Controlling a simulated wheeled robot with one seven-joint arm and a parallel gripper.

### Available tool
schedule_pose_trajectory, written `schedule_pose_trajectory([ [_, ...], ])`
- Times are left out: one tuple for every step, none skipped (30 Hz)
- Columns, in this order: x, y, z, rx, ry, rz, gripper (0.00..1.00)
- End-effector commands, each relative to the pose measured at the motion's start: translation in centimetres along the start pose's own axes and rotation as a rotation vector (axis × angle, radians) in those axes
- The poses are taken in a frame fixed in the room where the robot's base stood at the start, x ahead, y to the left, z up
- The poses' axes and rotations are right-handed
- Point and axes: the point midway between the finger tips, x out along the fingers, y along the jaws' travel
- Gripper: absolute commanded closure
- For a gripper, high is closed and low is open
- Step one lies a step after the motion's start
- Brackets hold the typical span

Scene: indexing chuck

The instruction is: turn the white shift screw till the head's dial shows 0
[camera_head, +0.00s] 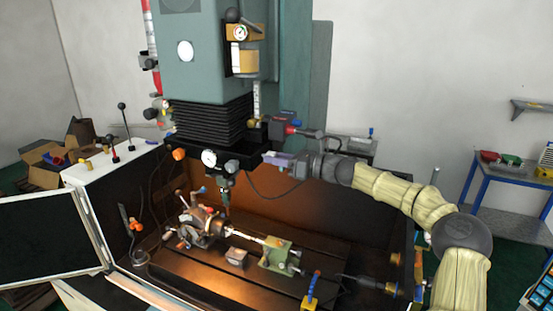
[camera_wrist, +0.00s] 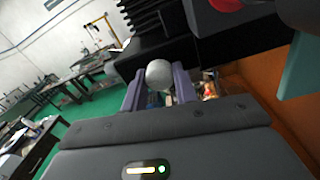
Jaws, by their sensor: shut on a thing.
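The white shift screw (camera_wrist: 158,74) shows in the wrist view as a pale round knob between the two purple-grey fingers of my gripper (camera_wrist: 159,82). The fingers are shut on it from both sides. In the head view my gripper (camera_head: 270,157) reaches in from the right to the black head block (camera_head: 237,150) under the bellows, and the screw itself is hidden there. The head's round white dial (camera_head: 209,158) sits on the front of that block, left of my gripper. Its needle and figures are too small to read.
A spindle tool hangs under the head. A second dial (camera_head: 240,33) is higher up. A screen (camera_head: 48,240) stands at the left.

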Motion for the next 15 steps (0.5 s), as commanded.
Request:
schedule_pose_trajectory([
  [-0.03,-0.03,0.03,-0.002,0.000,-0.001,0.94],
  [-0.03,-0.04,0.02,-0.004,0.000,-0.001,0.94],
  [-0.03,-0.04,0.01,-0.007,0.000,-0.001,0.94],
  [-0.04,-0.04,0.00,-0.010,0.000,-0.001,0.94],
  [-0.04,-0.05,-0.01,-0.014,0.000,-0.001,0.94],
  [-0.04,-0.05,-0.03,-0.022,0.000,-0.001,0.94],
  [-0.04,-0.05,-0.04,-0.028,0.000,-0.001,0.94],
  [-0.04,-0.06,-0.05,-0.035,0.001,-0.001,0.94],
  [-0.05,-0.06,-0.06,-0.048,0.001,-0.002,0.94],
  [-0.05,-0.06,-0.06,-0.060,0.001,-0.002,0.94],
  [-0.05,-0.06,-0.07,-0.071,0.001,-0.002,0.94],
  [-0.05,-0.07,-0.08,-0.089,0.002,-0.002,0.94],
  [-0.05,-0.07,-0.10,-0.105,0.002,-0.002,0.94],
  [-0.05,-0.07,-0.12,-0.121,0.003,-0.002,0.94],
  [-0.05,-0.08,-0.15,-0.146,0.003,-0.002,0.94],
])
